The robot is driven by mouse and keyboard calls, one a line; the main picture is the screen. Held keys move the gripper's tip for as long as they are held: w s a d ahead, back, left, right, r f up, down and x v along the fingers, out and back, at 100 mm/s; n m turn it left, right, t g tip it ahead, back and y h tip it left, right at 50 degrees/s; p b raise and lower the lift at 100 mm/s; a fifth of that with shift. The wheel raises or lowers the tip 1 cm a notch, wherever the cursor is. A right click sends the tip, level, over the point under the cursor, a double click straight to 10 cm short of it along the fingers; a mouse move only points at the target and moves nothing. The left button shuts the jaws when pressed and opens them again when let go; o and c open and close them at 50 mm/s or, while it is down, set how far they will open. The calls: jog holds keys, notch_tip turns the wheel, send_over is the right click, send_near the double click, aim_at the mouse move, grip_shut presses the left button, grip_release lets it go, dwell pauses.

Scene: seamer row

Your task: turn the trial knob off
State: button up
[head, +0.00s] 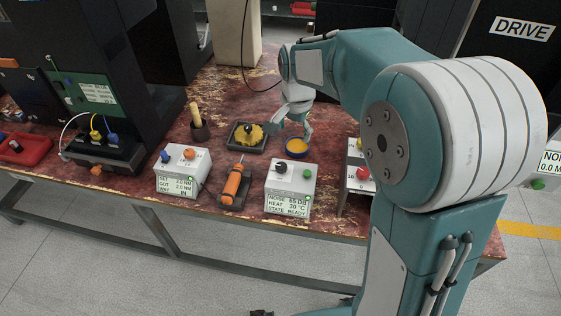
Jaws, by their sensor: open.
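No label reading "trial" is legible, so I cannot tell for sure which knob it is. A white box (289,190) at the table's front edge has a black knob (281,167) and a smaller knob on top; its display reads NOISE 65 DB, HEAT 30 C, STATE READY. Another white box (182,174) to the left carries a blue knob (165,157) and an orange knob (189,154). A third box, with a red knob (362,173), is partly hidden by my arm. My gripper (289,132) is open and empty, behind the NOISE box.
An orange-handled tool (233,184) lies in a holder between two boxes. A black tray with a yellow piece (248,136) and a yellow-filled blue dish (297,147) are close to my gripper. A dark machine (100,60) stands left.

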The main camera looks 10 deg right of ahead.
aim_at(281, 165)
jog(key=w+f, duration=0.1)
jog(key=f, duration=0.5)
jog(key=w+a+f+m, duration=0.1)
jog(key=w+f, duration=0.1)
jog(key=f, duration=0.4)
jog(key=w+a+f+m+g, duration=0.1)
jog(key=w+f, duration=0.1)
jog(key=f, duration=0.4)
jog(key=shift+w+a+f, duration=0.15)
jog(key=shift+w+f, duration=0.05)
jog(key=shift+f, duration=0.05)
jog(key=c, duration=1.1)
